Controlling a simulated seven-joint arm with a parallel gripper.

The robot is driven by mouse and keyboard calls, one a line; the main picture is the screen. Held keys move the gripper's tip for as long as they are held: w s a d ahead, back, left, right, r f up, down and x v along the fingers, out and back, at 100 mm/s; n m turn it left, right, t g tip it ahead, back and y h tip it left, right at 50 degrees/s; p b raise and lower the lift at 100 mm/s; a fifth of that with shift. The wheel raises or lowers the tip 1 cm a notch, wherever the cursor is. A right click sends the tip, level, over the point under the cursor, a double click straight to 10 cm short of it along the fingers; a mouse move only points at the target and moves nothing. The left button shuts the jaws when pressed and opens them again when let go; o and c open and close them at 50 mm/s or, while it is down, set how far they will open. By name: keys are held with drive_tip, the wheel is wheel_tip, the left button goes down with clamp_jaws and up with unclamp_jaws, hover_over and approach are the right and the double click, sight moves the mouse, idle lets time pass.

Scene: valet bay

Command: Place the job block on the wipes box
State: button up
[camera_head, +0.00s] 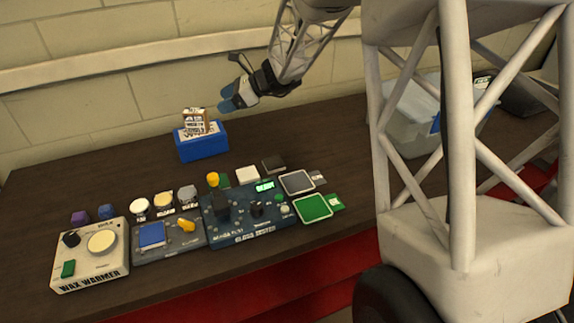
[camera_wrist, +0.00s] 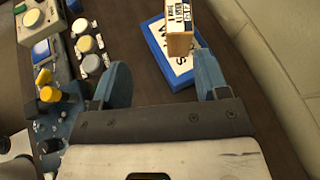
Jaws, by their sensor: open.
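The job block (camera_head: 195,120) is a small wooden block with a white printed label. It stands upright on top of the blue wipes box (camera_head: 204,148) at the back of the bench. In the wrist view the job block (camera_wrist: 179,42) shows over the lettered top of the wipes box (camera_wrist: 152,27), just beyond my right-hand finger. My gripper (camera_head: 229,98) is open and empty, above and to the right of the block. In the wrist view the blue fingers of my gripper (camera_wrist: 160,78) are spread wide, with bare bench between them. Whether the right-hand finger touches the block I cannot tell.
A wax warmer (camera_head: 90,256) and a dark blue control panel (camera_head: 248,219) stand along the bench front. Several pots and small blocks lie behind them. A clear tub (camera_head: 412,112) stands at the right. The wall is close behind the wipes box. Bare bench (camera_head: 90,165) lies left of it.

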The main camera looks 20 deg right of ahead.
drive_tip(key=s+a+r+n+g+h, duration=0.15)
drive_tip(key=s+n, duration=0.25)
drive_tip(key=s, duration=0.4)
drive_tip(key=s+r+n+g+h, duration=0.1)
drive_tip(key=s+r+n+h, duration=0.15)
drive_tip(key=s, duration=0.55)
drive_tip(key=s+r+n+g+h, duration=0.15)
drive_tip(key=s+n, duration=0.25)
drive_tip(key=s, duration=0.4)
drive_tip(key=s+d+n+h, duration=0.1)
drive_tip(key=s+n+h, duration=0.1)
drive_tip(key=s, duration=0.5)
drive_tip(key=s+d+f+n+t+h, duration=0.1)
drive_tip(key=s+d+n+h, duration=0.1)
drive_tip(key=s+n, duration=0.3)
drive_tip(key=s+d+n+t+h, duration=0.1)
drive_tip(key=s+d+n+h, duration=0.1)
drive_tip(key=s, duration=0.7)
drive_tip(key=shift+d+f+n+h, duration=0.15)
drive_tip(key=shift+f+n+h, duration=0.3)
drive_tip(key=shift+n, duration=0.4)
